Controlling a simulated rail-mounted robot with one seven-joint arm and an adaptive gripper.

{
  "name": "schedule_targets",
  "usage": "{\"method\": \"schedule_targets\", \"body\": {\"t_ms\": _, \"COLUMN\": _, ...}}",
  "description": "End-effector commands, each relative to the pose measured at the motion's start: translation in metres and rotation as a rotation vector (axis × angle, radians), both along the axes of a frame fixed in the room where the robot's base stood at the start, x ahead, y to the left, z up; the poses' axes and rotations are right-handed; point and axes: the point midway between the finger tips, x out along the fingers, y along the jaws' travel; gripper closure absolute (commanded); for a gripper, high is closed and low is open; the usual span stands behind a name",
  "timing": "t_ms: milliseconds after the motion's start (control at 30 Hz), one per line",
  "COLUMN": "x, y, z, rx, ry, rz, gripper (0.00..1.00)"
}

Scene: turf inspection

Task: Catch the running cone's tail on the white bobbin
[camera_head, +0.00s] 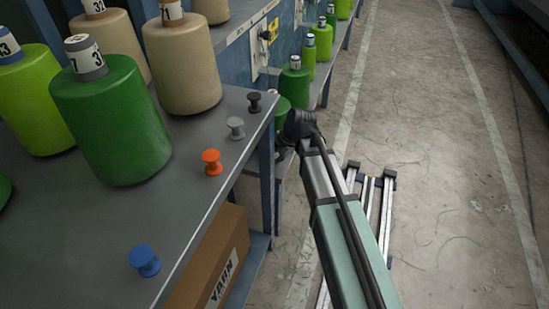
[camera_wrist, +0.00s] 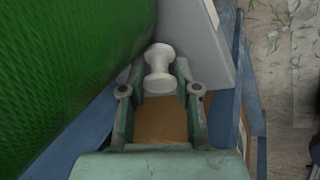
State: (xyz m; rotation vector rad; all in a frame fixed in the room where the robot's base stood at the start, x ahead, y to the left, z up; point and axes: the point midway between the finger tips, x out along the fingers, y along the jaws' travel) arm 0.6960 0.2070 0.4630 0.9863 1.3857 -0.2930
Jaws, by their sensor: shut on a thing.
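In the wrist view the white bobbin (camera_wrist: 160,68) is upright between the two fingertips of my gripper (camera_wrist: 160,78), which is shut on it. A large green cone (camera_wrist: 65,70) fills the left of that view, close beside the bobbin and the left finger. I cannot make out a yarn tail or tell whether bobbin and cone touch. In the head view my arm reaches to the far end of the near bench, beside a green cone (camera_head: 284,117). The fingers and the white bobbin are hidden there behind my wrist.
The near bench (camera_head: 185,215) carries blue (camera_head: 144,260), orange (camera_head: 212,162), grey (camera_head: 236,128) and black (camera_head: 254,101) bobbins along its edge, with green and tan cones behind. A cardboard box (camera_head: 212,265) sits below. More green cones line the machine ahead. The floor on the right is open.

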Motion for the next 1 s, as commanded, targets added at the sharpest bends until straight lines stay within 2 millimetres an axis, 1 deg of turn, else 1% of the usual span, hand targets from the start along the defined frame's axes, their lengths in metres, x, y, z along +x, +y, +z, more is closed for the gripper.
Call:
{"method": "schedule_targets", "body": {"t_ms": 300, "x": 0.001, "y": 0.0, "z": 0.0, "rx": -0.001, "ry": -0.002, "rz": -0.001, "gripper": 0.93}}
{"method": "schedule_targets", "body": {"t_ms": 467, "x": -0.003, "y": -0.001, "z": 0.0, "rx": -0.001, "ry": -0.002, "rz": -0.001, "gripper": 0.93}}
{"method": "schedule_targets", "body": {"t_ms": 1000, "x": -0.042, "y": -0.005, "z": 0.0, "rx": 0.0, "ry": 0.0, "rz": 0.0, "gripper": 0.93}}
